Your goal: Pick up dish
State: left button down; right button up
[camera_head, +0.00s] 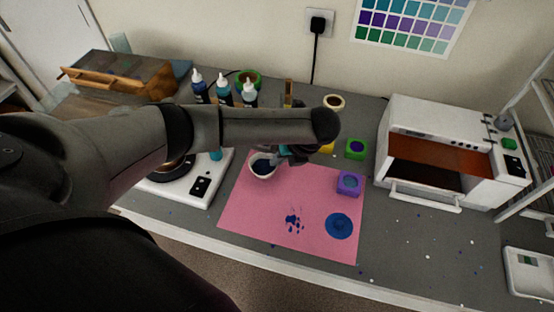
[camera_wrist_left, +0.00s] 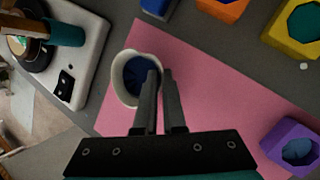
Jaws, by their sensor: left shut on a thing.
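The dish (camera_head: 262,174) is a small white cup with dark blue liquid in it, over the upper left of the pink mat (camera_head: 265,205). In the left wrist view the dish (camera_wrist_left: 117,82) shows from above, with a pouring lip at its rim. My left gripper (camera_wrist_left: 160,76) is shut on the dish's wall, one finger inside and one outside. In the head view the left gripper (camera_head: 286,156) is partly hidden under my arm. I cannot tell whether the dish is off the mat. My right gripper is not in view.
A white hot plate (camera_head: 193,190) stands left of the mat. A purple mould (camera_head: 349,184) and a blue puddle (camera_head: 339,226) are on the mat's right side. A green mould (camera_head: 356,149) stands behind it. A white oven (camera_head: 447,150) is at the right. Dropper bottles (camera_head: 224,93) stand behind my arm.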

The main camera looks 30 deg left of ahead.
pick_arm(q)
notch_tip(320, 180, up, 18)
jog(key=p, duration=0.3)
jog(key=shift+r+p, duration=0.25)
jog(key=shift+p, duration=0.15)
